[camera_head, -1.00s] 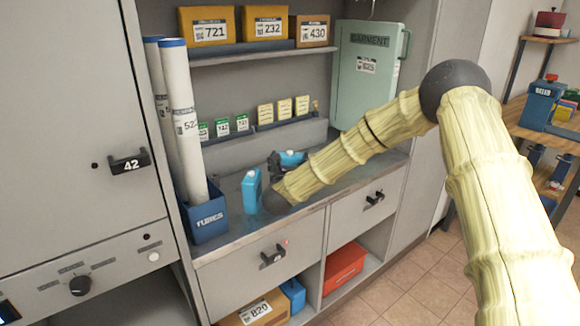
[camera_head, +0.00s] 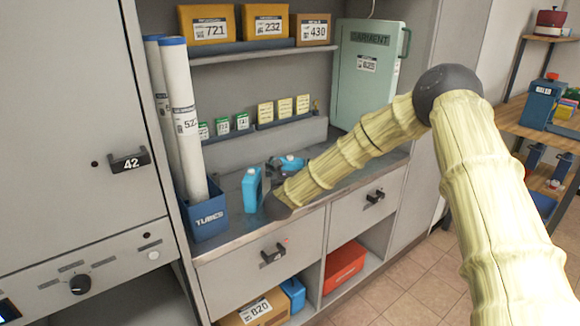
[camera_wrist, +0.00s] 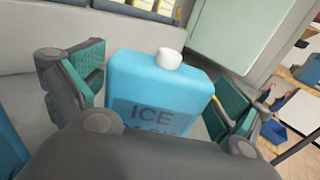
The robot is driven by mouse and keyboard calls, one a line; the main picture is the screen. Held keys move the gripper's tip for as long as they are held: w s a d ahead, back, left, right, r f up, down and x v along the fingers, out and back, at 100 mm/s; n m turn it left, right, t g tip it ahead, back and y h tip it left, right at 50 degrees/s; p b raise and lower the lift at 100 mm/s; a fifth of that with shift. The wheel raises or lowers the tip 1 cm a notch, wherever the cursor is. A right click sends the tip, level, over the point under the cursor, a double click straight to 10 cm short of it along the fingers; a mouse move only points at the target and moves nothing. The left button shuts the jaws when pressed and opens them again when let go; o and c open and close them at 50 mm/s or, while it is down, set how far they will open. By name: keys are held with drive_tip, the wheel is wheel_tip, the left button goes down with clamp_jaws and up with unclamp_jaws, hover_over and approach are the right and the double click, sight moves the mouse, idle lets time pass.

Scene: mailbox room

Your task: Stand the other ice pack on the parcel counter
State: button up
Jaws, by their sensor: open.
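One blue ice pack (camera_head: 252,190) stands upright on the grey parcel counter (camera_head: 232,238), left of my wrist. The other ice pack (camera_head: 292,162) is farther back on the counter, partly hidden by my arm. In the wrist view this ice pack (camera_wrist: 160,88), with a white cap and "ICE" lettering, is between the green-padded fingers of my gripper (camera_wrist: 155,85). The fingers are spread, with a gap at the left; contact at the right is unclear. Its base is hidden by the gripper body. A blue edge at lower left (camera_wrist: 10,150) appears to be the first pack.
A blue tubes bin (camera_head: 208,222) with tall white tubes stands at the counter's left end. A green garment case (camera_head: 368,70) stands at the back right. Small green and yellow boxes line a ledge behind. Yellow parcels sit on the shelf above.

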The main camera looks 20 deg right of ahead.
drive_tip(key=shift+r, duration=0.1)
drive_tip(key=b+v, duration=0.1)
drive_tip(key=v, duration=1.1)
